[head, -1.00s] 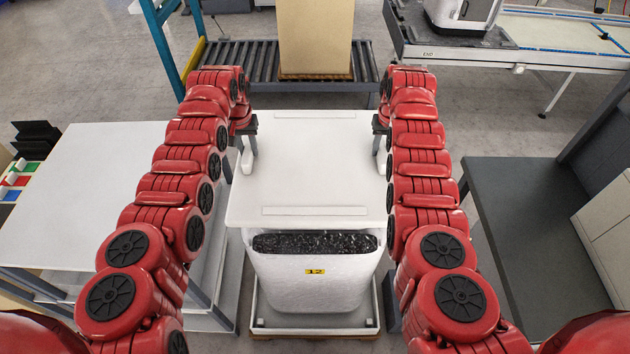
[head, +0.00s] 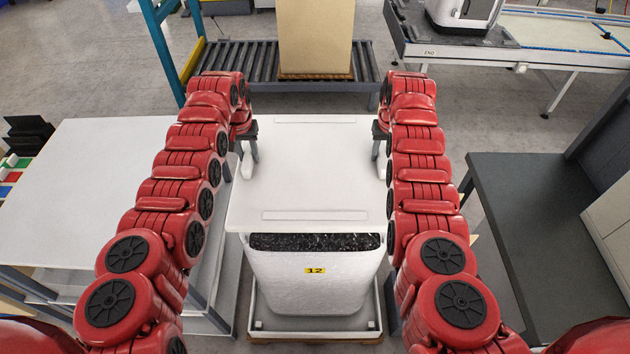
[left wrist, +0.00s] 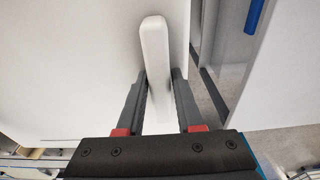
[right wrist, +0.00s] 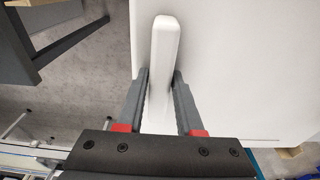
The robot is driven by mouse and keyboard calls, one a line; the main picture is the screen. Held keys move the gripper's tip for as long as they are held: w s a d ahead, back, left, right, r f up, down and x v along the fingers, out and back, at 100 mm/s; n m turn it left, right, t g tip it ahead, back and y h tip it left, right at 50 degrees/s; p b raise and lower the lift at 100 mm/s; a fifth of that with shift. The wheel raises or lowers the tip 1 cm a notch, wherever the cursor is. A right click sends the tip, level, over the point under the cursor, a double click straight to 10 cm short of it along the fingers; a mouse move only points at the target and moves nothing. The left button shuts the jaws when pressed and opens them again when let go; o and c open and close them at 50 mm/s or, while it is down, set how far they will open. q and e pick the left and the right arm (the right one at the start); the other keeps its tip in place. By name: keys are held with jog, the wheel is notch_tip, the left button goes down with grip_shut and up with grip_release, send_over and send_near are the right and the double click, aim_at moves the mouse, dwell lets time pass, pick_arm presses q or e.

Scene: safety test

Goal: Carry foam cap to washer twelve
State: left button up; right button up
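The foam cap (head: 308,170) is a wide white slab held level between my two arms in the head view. My left gripper (head: 247,150) is shut on a white upright tab at its left side; the left wrist view shows the fingers (left wrist: 160,85) on both faces of that tab. My right gripper (head: 381,145) is shut on the matching right tab, seen between the fingers (right wrist: 162,85) in the right wrist view. Washer twelve (head: 314,295), white with a yellow "12" label, stands below the cap's near edge. A dark speckled strip shows at its top; the cap hides the rest.
Washer twelve stands on a white tray-like base (head: 260,325). A white table (head: 90,185) is on the left, a dark bench (head: 530,235) on the right. Behind are a roller conveyor (head: 235,65) with a tall carton (head: 315,38) and another line (head: 555,32).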

pick_arm(q)
jog(key=o, duration=0.3)
jog(key=shift+r, duration=0.15)
pick_arm(e)
jog(key=o, duration=0.3)
jog(key=shift+r, duration=0.15)
jog(key=shift+r, duration=0.15)
pick_arm(q)
notch_tip(320, 180, up, 12)
jog(key=s, duration=0.1)
jog(key=shift+s, duration=0.2)
pick_arm(e)
notch_tip(320, 180, up, 12)
jog(key=s, duration=0.1)
jog(key=shift+s+f, duration=0.2)
jog(key=shift+s, duration=0.05)
